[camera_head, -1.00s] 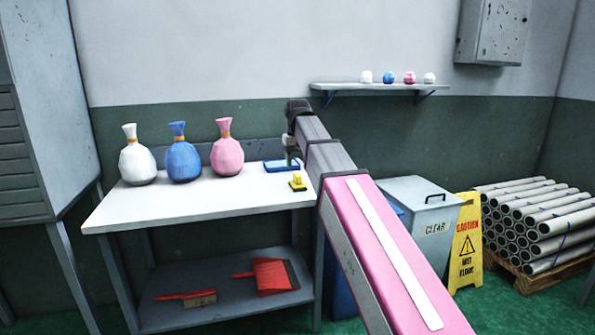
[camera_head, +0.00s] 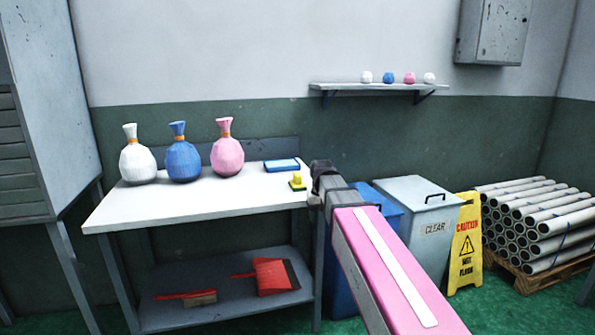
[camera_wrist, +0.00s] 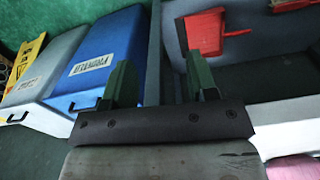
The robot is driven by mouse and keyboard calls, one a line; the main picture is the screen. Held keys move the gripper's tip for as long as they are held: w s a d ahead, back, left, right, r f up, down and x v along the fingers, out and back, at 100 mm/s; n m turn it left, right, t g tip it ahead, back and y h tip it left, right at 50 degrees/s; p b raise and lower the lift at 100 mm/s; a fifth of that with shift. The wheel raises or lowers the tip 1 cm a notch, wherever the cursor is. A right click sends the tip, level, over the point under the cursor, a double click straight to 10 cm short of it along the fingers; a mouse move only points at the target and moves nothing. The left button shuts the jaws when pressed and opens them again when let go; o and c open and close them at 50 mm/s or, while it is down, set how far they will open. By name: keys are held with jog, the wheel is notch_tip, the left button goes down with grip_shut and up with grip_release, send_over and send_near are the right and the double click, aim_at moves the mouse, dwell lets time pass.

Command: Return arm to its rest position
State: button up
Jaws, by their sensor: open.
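My pink and grey arm reaches in from the lower right in the head view, and its far end stands beside the right end of the white table (camera_head: 190,205). My gripper (camera_wrist: 160,85) shows in the wrist view with its two green fingers apart and nothing between them. In that view it is above the gap between the blue bin (camera_wrist: 100,62) and the table's lower shelf. The fingertips are hidden behind my arm in the head view.
White, blue and pink bags (camera_head: 227,150) stand on the table, with a blue tray (camera_head: 281,166) and a yellow block (camera_head: 297,182). A grey bin (camera_head: 422,215) marked CLEAR and a yellow sign (camera_head: 466,245) stand right. A red dustpan (camera_head: 272,276) lies on the shelf.

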jog(key=s+d+f, duration=0.3)
jog(key=s+f, duration=0.2)
jog(key=f, duration=0.2)
jog(key=s+d+f+m, duration=0.1)
jog(key=s+d+f, duration=0.3)
jog(key=f, duration=0.3)
jog(key=s+d+f+m, duration=0.1)
jog(key=s+d+f, duration=0.2)
jog(key=s+f, duration=0.2)
notch_tip(320, 180, down, 3)
jog(key=shift+s+d+r, duration=0.2)
jog(key=shift+s+d, duration=0.1)
jog(key=shift+s, duration=0.1)
